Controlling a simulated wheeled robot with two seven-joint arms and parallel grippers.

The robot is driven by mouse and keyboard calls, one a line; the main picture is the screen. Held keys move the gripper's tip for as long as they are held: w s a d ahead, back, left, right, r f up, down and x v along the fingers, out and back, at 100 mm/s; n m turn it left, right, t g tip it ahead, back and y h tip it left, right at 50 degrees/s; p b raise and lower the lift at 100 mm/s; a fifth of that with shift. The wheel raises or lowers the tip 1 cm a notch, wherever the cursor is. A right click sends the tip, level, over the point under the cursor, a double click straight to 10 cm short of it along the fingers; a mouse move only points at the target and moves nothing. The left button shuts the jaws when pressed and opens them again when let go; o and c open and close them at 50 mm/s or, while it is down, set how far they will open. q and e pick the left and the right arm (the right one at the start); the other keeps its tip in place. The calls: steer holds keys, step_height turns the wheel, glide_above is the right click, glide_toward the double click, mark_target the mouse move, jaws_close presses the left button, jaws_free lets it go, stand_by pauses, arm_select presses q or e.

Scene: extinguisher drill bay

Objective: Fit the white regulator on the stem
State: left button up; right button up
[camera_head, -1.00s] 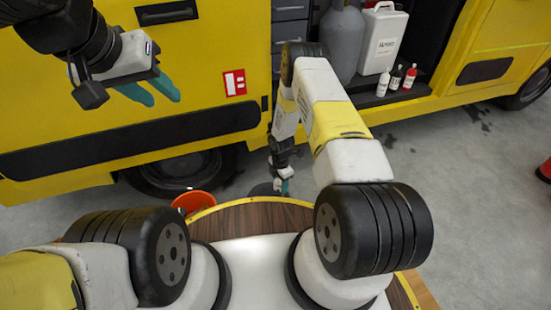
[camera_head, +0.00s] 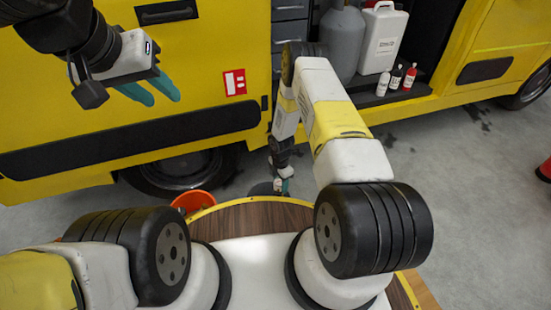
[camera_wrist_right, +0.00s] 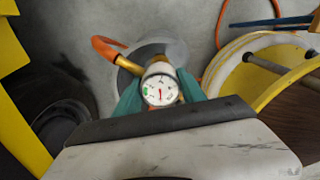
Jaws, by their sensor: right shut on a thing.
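In the right wrist view, the white regulator (camera_wrist_right: 159,89) shows a round white dial with a green patch and a red needle. A brass fitting (camera_wrist_right: 129,69) and an orange piece (camera_wrist_right: 107,47) stick out to its left. The teal fingers of my right gripper (camera_wrist_right: 160,98) are shut on it from both sides. Behind it is a round grey top (camera_wrist_right: 174,50); I cannot make out the stem, nor whether the regulator touches it. In the head view my right gripper (camera_head: 284,187) is low beside the table. My left gripper (camera_head: 150,93) is open and empty at the upper left.
A yellow truck (camera_head: 210,75) with a dark wheel stands close ahead. An orange bucket (camera_head: 193,201) is left of the right gripper. The brown table (camera_head: 245,218) has a yellow rim. A grey cylinder (camera_head: 342,40), white canister (camera_head: 381,42) and small bottles (camera_head: 397,77) stand in the truck bay.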

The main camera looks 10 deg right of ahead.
steer(key=shift+f, duration=0.2)
steer(key=shift+f, duration=0.5)
steer(key=shift+f, duration=0.25)
steer(key=shift+f, duration=0.2)
steer(key=shift+f, duration=0.75)
stand_by(0.7)
steer(key=o, duration=1.5)
